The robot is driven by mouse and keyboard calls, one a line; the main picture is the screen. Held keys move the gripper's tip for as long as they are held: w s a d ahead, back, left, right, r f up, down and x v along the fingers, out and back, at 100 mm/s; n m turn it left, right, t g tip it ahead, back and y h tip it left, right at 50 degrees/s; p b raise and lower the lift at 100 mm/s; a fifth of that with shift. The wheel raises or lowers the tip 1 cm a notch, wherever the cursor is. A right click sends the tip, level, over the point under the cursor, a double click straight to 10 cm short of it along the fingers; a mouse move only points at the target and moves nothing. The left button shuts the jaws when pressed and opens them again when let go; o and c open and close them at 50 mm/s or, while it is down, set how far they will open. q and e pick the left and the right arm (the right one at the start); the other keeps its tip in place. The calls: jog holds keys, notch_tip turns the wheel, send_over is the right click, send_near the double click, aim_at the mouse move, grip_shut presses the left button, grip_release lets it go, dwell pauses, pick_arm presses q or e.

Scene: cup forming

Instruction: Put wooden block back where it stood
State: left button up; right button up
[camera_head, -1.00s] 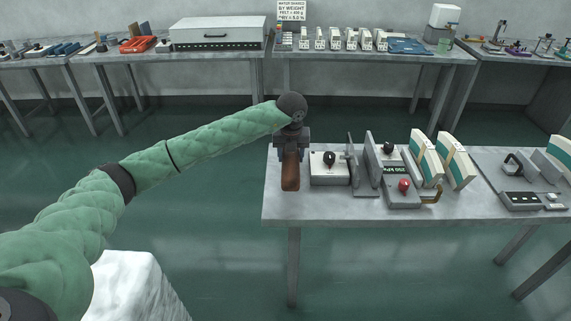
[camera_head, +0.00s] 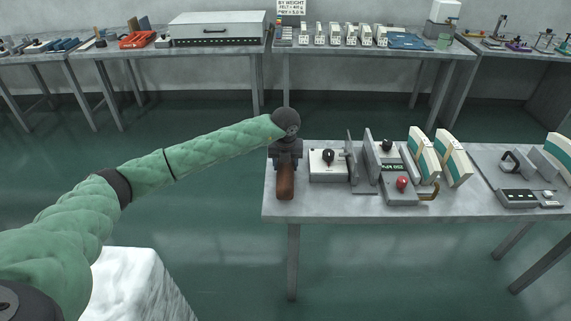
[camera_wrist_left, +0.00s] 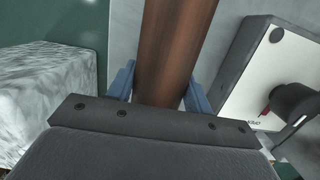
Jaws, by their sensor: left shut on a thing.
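The wooden block (camera_head: 286,181) is brown and elongated, at the left end of the near grey table (camera_head: 330,208). My left gripper (camera_head: 286,160) is shut on it from above. In the left wrist view the block (camera_wrist_left: 175,50) runs up between the two blue fingers (camera_wrist_left: 160,88). The block's lower end is over the table top; I cannot tell whether it touches it. My right gripper is not in view.
A white-topped box with a black knob (camera_head: 328,163) stands close to the right of the block. Further right are upright grey plates (camera_head: 371,160), a device with a red knob (camera_head: 402,184) and cream-green pieces (camera_head: 453,158). The table's left edge is close.

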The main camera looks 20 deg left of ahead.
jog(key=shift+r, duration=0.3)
pick_arm(q)
jog(key=o, duration=1.4)
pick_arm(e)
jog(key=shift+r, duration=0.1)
